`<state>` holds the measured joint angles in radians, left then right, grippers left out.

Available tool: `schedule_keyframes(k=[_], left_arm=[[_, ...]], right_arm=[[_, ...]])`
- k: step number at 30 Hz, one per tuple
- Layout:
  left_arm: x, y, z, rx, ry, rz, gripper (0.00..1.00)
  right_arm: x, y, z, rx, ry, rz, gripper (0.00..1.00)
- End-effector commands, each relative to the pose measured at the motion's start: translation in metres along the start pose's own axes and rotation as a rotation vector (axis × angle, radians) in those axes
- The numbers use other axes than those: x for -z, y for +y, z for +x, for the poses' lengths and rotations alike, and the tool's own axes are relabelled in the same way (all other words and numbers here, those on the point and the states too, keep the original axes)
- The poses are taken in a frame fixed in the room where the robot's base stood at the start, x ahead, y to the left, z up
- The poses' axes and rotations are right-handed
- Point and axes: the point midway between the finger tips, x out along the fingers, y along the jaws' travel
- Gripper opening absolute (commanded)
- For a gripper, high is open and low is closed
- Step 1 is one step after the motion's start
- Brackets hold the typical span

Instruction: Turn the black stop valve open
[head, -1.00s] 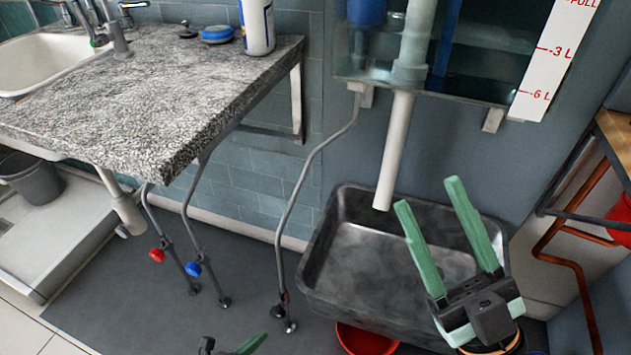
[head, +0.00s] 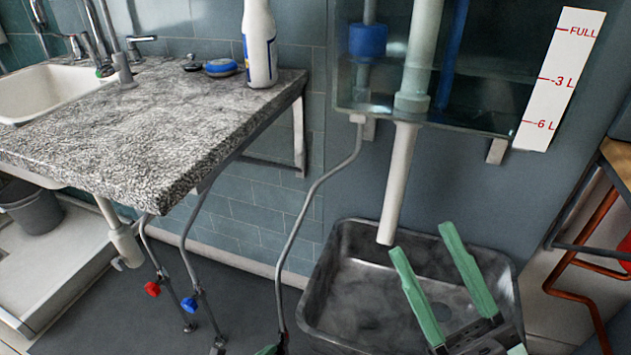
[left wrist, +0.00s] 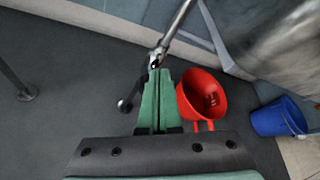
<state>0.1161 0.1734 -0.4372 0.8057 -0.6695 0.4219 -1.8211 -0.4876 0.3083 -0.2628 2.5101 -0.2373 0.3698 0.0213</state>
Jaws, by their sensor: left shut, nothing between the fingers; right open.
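The black stop valve (left wrist: 154,62) sits low on a thin grey pipe in the left wrist view. It is right at the tips of my left gripper (left wrist: 159,73), whose green fingers are shut together with nothing between them. The fingers partly cover the valve, so I cannot tell whether they touch it or how its handle is turned. In the head view only a bit of my left gripper (head: 268,350) shows at the bottom edge, beside the pipe (head: 298,225). My right gripper (head: 424,245) is open and empty in front of the grey basin.
The grey basin (head: 335,300) stands under the tank's white pipe (head: 397,190). Red (head: 152,289) and blue (head: 189,304) valves are on pipes to the left, under the stone counter (head: 130,130).

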Motion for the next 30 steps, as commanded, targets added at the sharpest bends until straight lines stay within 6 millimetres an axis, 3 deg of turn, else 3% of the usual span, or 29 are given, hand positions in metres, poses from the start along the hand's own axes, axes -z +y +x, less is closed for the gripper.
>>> schedule_keyframes(k=[30], left_arm=[[0.0053, 0.0019, 0.0024, 0.000, 0.001, 0.001, 0.00]], right_arm=[[-0.0032, -0.0010, -0.0034, -0.005, 0.001, -0.001, 0.54]])
